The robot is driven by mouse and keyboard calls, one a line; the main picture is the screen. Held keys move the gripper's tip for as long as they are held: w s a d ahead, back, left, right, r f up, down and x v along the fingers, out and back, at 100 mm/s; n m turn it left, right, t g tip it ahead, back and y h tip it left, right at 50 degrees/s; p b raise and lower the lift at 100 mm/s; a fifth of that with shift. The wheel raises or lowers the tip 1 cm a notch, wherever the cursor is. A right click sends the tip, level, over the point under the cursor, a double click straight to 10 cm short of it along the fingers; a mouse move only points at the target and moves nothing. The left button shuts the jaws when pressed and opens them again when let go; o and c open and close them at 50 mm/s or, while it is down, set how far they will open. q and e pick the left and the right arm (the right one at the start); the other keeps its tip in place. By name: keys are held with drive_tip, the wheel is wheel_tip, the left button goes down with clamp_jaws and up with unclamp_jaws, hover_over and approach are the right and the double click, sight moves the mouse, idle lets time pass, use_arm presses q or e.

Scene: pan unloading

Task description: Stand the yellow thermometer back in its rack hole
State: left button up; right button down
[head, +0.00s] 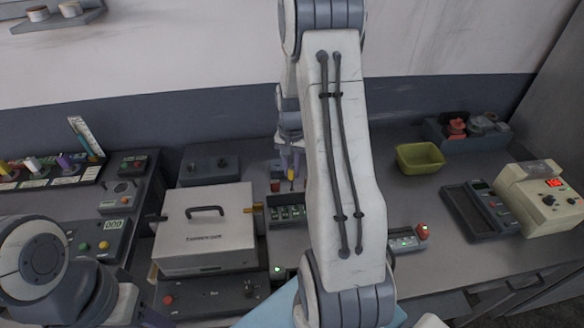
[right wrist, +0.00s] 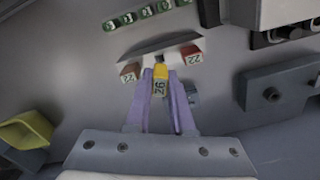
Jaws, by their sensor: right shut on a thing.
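My right gripper (head: 290,166) points down over the bench, just behind the block with green number labels (head: 287,212). Its purple fingers (right wrist: 160,84) are shut on the yellow thermometer, whose yellow numbered head (right wrist: 160,80) shows between the fingertips in the right wrist view. A small yellow spot at the fingertips shows it in the head view (head: 291,175). Two red heads marked 22 stand near it, one to the left (right wrist: 130,72) and one to the upper right (right wrist: 192,54). The thermometer's lower end and the rack hole are hidden. My left gripper is out of view.
A white lidded box (head: 204,238) with a black handle stands left of the block. My right arm hides the middle of the bench. Bare bench lies below the bin.

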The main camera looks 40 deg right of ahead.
sight(292, 180)
drive_tip(key=shift+f+b, duration=1.65)
drive_tip(key=shift+f, duration=0.95)
idle(1.0)
drive_tip(key=c, duration=0.7)
unclamp_jaws()
drive_tip(key=shift+r, duration=0.15)
wheel_tip(292, 180, up, 10)
drive_tip(key=shift+r+b, duration=0.15)
drive_tip(key=shift+b, duration=0.7)
